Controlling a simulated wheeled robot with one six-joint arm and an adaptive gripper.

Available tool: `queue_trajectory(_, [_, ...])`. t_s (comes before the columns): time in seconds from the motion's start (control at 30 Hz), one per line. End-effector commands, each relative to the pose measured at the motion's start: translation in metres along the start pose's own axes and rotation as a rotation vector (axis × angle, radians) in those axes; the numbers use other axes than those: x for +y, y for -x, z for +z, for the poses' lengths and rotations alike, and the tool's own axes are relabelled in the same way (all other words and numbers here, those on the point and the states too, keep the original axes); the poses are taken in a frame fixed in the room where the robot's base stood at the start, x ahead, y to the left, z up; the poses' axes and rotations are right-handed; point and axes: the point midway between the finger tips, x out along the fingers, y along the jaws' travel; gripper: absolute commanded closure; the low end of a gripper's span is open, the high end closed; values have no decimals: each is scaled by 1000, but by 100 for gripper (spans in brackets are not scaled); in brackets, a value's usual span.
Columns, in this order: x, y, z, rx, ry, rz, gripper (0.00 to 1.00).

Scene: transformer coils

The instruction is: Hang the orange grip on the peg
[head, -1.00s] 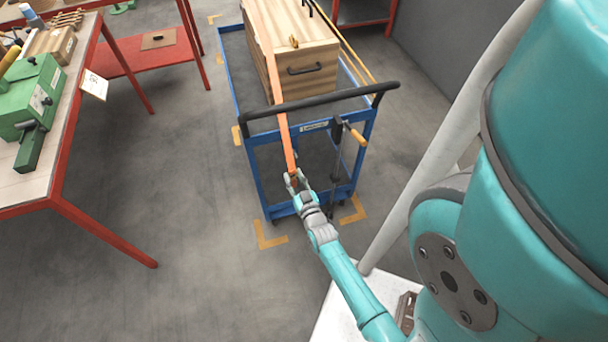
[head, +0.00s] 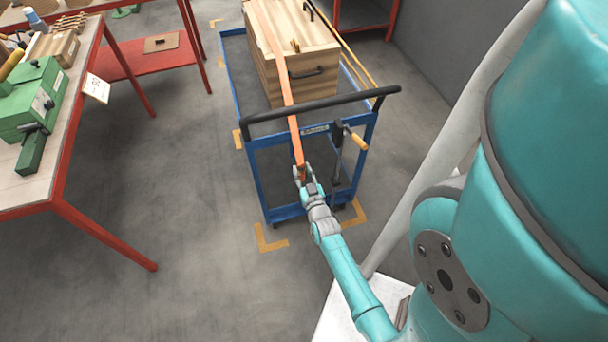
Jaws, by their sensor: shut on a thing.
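A long, thin orange strip, which I take to be the orange grip (head: 284,82), runs from my gripper up over the cart handle and the wooden crate to the top edge of the head view. My gripper (head: 299,172) is shut on its near end, in front of the blue cart. I cannot tell whether the strip touches the crate or hangs above it. Its far end is out of view. I cannot make out a peg for certain.
The blue cart (head: 250,172) with a black push bar (head: 350,98) carries the wooden crate (head: 318,55). A black tool with a yellow-orange handle (head: 355,138) is at the cart's near side. A red-framed workbench (head: 62,150) stands left; the floor between is clear.

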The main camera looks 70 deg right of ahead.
Motion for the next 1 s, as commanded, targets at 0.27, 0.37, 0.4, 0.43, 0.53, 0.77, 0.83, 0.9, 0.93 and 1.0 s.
queue_trajectory(0.27, [0,-15,1,2,0,0,100])
queue_trajectory(0.37, [0,-20,2,1,0,0,100])
queue_trajectory(0.4, [0,-22,2,1,0,0,100])
queue_trajectory(0.43, [0,-23,2,1,0,0,100])
queue_trajectory(0.53, [0,-29,2,2,0,0,100])
queue_trajectory(0.77, [0,-40,2,1,0,0,100])
queue_trajectory(0.83, [0,-44,2,2,0,0,100])
queue_trajectory(0.9, [0,-47,3,1,0,0,100])
queue_trajectory(0.93, [0,-49,3,1,0,0,100])
queue_trajectory(1.0, [0,-52,3,1,0,0,100])
